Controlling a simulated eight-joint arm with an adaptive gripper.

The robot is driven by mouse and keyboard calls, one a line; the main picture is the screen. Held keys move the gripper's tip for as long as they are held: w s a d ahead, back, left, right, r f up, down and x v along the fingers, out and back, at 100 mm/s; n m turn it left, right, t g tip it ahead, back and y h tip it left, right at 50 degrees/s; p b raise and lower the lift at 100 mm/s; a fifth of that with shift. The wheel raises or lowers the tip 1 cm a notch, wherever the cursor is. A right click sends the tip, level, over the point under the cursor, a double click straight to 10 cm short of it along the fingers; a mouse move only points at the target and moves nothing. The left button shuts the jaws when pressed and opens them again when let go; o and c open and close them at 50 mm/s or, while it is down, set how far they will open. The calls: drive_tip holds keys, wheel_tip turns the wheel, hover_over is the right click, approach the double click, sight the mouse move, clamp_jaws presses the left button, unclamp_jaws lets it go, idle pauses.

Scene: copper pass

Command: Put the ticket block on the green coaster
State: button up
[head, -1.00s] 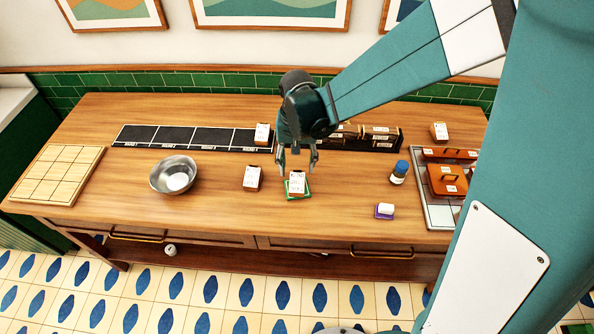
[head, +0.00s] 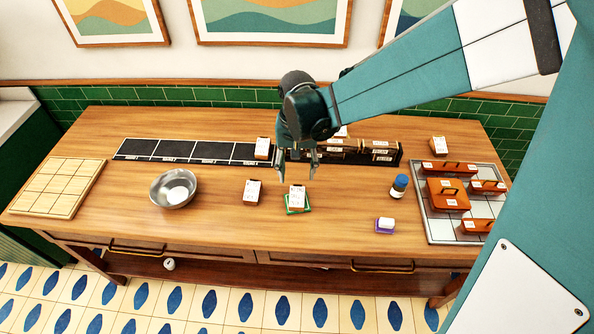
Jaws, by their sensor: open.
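A ticket block (head: 297,194) with a white printed top stands on the green coaster (head: 306,208), near the middle of the table. Only the coaster's edges show around the block. My gripper (head: 296,176) is open and empty, its fingers pointing down just above and behind the block, apart from it in this view. A similar ticket block (head: 252,190) stands to the left on bare wood. Another one (head: 263,147) stands at the right end of the black strip, and one more (head: 438,144) stands at the back right.
A metal bowl (head: 173,190) and a wooden grid board (head: 58,188) are on the left. A blue-capped bottle (head: 399,187), a purple block with a white top (head: 385,225) and a tray (head: 434,228) of orange boxes are on the right. A dark rack (head: 365,154) stands behind.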

idle(0.4)
drive_tip(key=s+d+r+t, duration=0.2)
drive_tip(key=s+d+r, duration=0.1)
drive_tip(key=d+r, duration=0.35)
drive_tip(key=s+d+r+t, duration=0.1)
drive_tip(key=s+d+r, duration=0.2)
drive_tip(key=d+r, duration=0.4)
drive_tip(key=s+d+r+t, duration=0.3)
drive_tip(key=s+d+t, duration=0.1)
drive_tip(key=s+d, duration=0.6)
drive_tip(key=shift+s+d+r, duration=0.15)
drive_tip(key=shift+s+d, duration=0.2)
drive_tip(key=shift+d, duration=0.9)
